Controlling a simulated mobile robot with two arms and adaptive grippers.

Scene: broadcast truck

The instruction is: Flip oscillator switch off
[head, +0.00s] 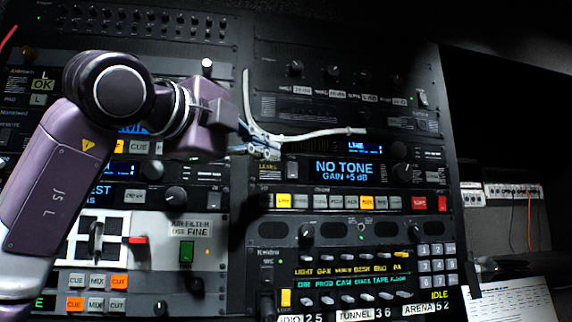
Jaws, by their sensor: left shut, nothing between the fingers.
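My left gripper (268,151) comes in from the left and is shut and empty. Its fingertips are in front of the rack, just left of a blue display (344,171) that reads "NO TONE" and "GAIN +5 dB". A small light rocker or toggle (292,170) sits beside the "LEVEL" label, right of and a little below the fingertips. Another pale rocker (423,97) is on the dark panel at upper right. I cannot read an oscillator label on either one, nor tell whether my fingers touch the panel. My right gripper is not in view.
A thin pale cable (318,136) runs close around my gripper. A keypad (437,266) and toggle panel sit lower. Dark open space lies to the right.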

